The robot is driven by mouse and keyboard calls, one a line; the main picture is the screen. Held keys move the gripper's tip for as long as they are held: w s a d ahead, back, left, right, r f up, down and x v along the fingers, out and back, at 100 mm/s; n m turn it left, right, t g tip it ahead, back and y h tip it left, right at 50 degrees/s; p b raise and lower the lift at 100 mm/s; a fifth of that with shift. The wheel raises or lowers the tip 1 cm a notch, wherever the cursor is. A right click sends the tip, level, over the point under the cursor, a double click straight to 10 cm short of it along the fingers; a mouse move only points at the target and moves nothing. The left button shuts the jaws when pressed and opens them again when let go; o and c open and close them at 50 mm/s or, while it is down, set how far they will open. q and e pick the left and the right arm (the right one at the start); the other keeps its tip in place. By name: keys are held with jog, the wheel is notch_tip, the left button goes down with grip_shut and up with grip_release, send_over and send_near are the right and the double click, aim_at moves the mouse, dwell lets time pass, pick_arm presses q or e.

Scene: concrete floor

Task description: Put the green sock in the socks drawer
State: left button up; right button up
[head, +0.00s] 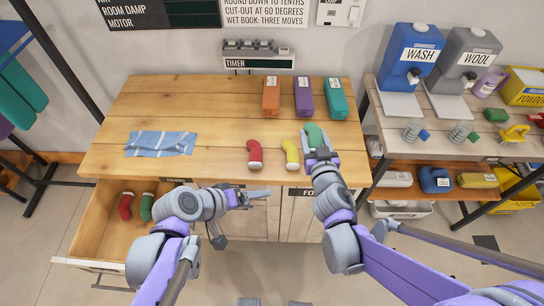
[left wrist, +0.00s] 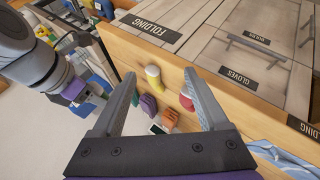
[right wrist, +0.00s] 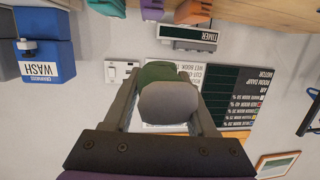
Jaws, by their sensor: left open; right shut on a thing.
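The green sock (head: 313,133) is at the right front of the wooden table, in my right gripper (head: 321,155). In the right wrist view its grey end (right wrist: 168,102) and green body show between the fingers, which are shut on it. Whether it still touches the tabletop is unclear. An open drawer (head: 88,222) at the table's left front holds a red sock (head: 125,205) and another green sock (head: 147,207); I cannot read its label. My left gripper (head: 240,214) is open and empty in front of the table, right of that drawer.
A red sock (head: 254,154) and a yellow sock (head: 291,154) lie left of the held sock. Orange, purple and teal packs (head: 337,98) stand behind. A blue striped cloth (head: 160,144) lies at left. The table's middle is clear. A shelf (head: 443,115) with jugs stands at right.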

pick_arm(q)
jog(key=w+d+r+n+t+h, duration=0.3)
jog(key=w+d+r+h, duration=0.1)
jog(key=w+r+h, duration=0.3)
jog(key=w+d+f+y, duration=0.1)
jog(key=w+d+f, duration=0.2)
jog(key=w+d, duration=0.4)
jog(key=shift+w+d, duration=0.2)
jog(key=shift+d, duration=1)
jog(key=shift+c, duration=0.4)
grip_shut()
pick_arm(e)
jog(key=o, duration=1.4)
